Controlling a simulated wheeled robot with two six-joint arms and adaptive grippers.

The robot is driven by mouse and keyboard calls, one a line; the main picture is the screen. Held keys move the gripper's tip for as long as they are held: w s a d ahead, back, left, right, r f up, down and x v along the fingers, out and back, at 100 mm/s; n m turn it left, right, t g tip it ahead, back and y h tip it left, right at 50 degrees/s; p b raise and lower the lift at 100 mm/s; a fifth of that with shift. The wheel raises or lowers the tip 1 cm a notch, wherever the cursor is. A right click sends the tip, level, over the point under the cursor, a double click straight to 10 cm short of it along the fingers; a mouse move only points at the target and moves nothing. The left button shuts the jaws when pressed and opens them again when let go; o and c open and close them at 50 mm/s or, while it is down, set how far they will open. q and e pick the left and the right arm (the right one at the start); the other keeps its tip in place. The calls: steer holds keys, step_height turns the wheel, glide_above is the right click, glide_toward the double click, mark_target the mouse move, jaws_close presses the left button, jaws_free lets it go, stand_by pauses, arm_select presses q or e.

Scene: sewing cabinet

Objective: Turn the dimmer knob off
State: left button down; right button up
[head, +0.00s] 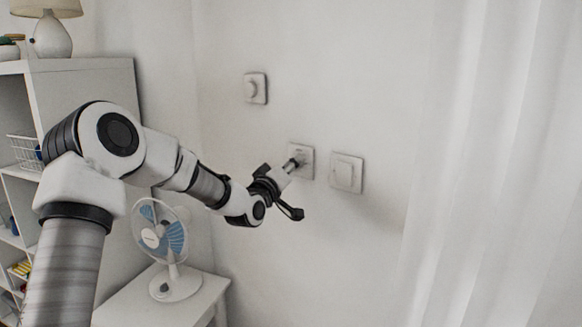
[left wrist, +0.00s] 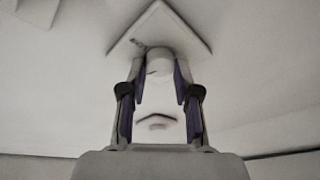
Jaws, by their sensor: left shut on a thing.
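A square white wall plate (head: 307,153) sits in the middle of a group of three on the wall, and my left gripper (head: 294,161) is at it. In the left wrist view this plate (left wrist: 185,38) appears turned like a diamond, with a small dark mark beside its round white knob (left wrist: 159,60). My left gripper (left wrist: 160,70) is shut on that knob, one finger on each side. In the head view the gripper hides most of the knob, and I cannot read its setting. My right gripper is not in view.
Another plate with a round knob (head: 252,88) is higher up on the left. A flat switch (head: 346,173) is close on the right. A white curtain (head: 490,170) hangs further right. A fan (head: 165,245) stands on a low white table (head: 135,308) below my arm, beside a shelf.

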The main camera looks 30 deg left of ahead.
arm_select(q)
steer(key=shift+d+f+n+g, duration=0.15)
steer(key=shift+n+g, duration=0.25)
steer(key=shift+n, duration=0.9)
steer(key=c, duration=1.1)
jaws_free()
steer(key=shift+o, duration=1.3)
steer(key=s+d+f, duration=0.1)
steer(key=s, duration=1)
steer(key=shift+s+d, duration=0.25)
steer(key=shift+s, duration=0.15)
